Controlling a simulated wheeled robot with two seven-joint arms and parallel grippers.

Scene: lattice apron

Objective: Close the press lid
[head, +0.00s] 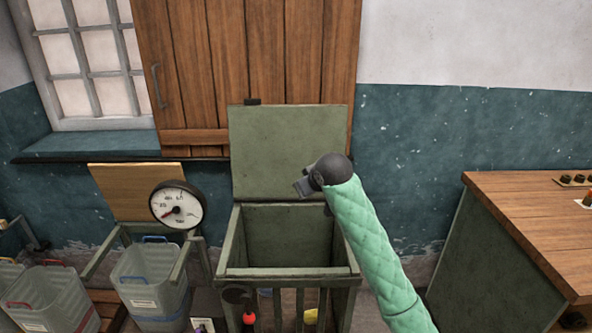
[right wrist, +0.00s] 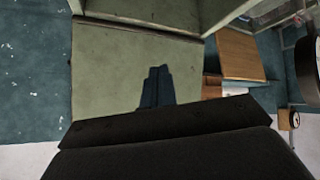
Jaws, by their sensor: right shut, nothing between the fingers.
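The press is a green box (head: 225,271) with slatted sides in the middle of the head view. Its flat green lid (head: 270,150) stands open and upright at the back edge, and the box's inside shows. The lid also fills the left middle of the right wrist view (right wrist: 105,75). My right gripper (head: 303,187), on the arm in a green quilted sleeve, is shut and empty. It overlaps the lower right part of the lid in the head view; I cannot tell whether it touches. My left gripper is not in view.
A round dial gauge (head: 178,205) stands left of the press. Clear bins (head: 150,275) sit in a frame at the lower left. A wooden shutter (head: 250,60) is behind the lid. A wood-topped counter (head: 530,220) stands at the right.

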